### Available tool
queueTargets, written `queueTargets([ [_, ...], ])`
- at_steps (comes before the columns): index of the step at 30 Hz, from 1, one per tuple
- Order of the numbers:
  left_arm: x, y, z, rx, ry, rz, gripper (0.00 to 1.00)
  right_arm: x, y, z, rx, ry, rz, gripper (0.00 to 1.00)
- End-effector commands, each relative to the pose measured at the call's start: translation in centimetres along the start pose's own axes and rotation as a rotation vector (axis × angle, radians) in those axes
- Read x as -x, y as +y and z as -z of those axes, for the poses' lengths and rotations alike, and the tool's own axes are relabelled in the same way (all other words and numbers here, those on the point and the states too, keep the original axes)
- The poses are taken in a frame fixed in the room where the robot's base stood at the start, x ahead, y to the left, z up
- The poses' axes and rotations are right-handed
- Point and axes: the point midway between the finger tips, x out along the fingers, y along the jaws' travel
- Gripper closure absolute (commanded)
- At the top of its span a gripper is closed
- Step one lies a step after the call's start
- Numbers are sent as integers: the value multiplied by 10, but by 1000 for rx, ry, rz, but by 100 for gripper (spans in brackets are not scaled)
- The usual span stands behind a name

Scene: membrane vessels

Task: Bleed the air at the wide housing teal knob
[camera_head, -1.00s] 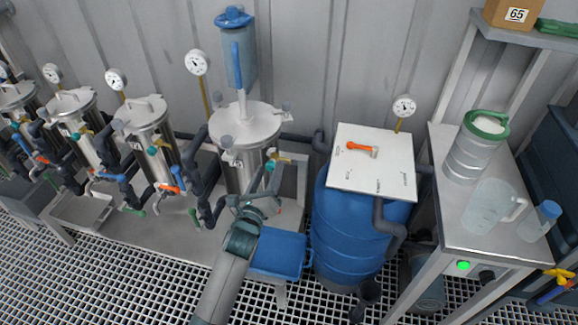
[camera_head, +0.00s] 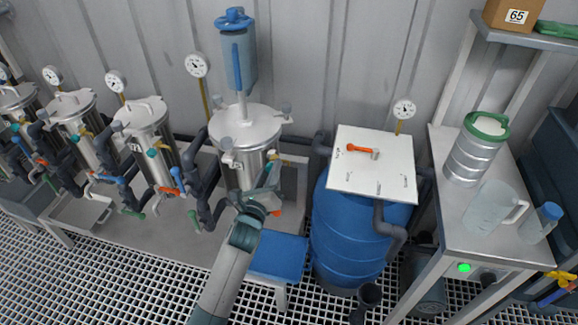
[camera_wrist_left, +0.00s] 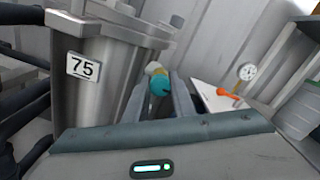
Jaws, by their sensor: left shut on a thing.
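The wide housing (camera_head: 240,178) is a broad steel vessel with a clamped lid, and a plate reading 75 shows on it in the left wrist view (camera_wrist_left: 84,68). My left gripper (camera_head: 271,178) reaches up to its right side. In the left wrist view the teal knob (camera_wrist_left: 160,86) sits between my two fingers, and a paler round part shows just behind it. The left gripper is shut on the knob. In the head view the fingers largely cover the knob. My right gripper is not in view.
A blue drum (camera_head: 345,245) with a white lid (camera_head: 390,150) and an orange handle (camera_head: 362,149) stands to the right. Narrower steel housings (camera_head: 148,125) and dark pipes stand to the left. A steel table (camera_head: 450,215) holds a jug and bottle.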

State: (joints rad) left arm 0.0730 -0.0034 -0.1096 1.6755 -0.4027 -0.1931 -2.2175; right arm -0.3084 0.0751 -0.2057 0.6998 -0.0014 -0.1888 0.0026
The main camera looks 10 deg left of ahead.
Motion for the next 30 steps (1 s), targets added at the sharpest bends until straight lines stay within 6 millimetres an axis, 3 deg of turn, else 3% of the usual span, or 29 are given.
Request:
queueTargets([
  [7,0,0,0,54,0,-1,97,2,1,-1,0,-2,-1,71],
  [16,0,0,-1,328,0,0,96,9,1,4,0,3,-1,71],
  [30,0,0,-1,416,0,0,96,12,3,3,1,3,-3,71],
])
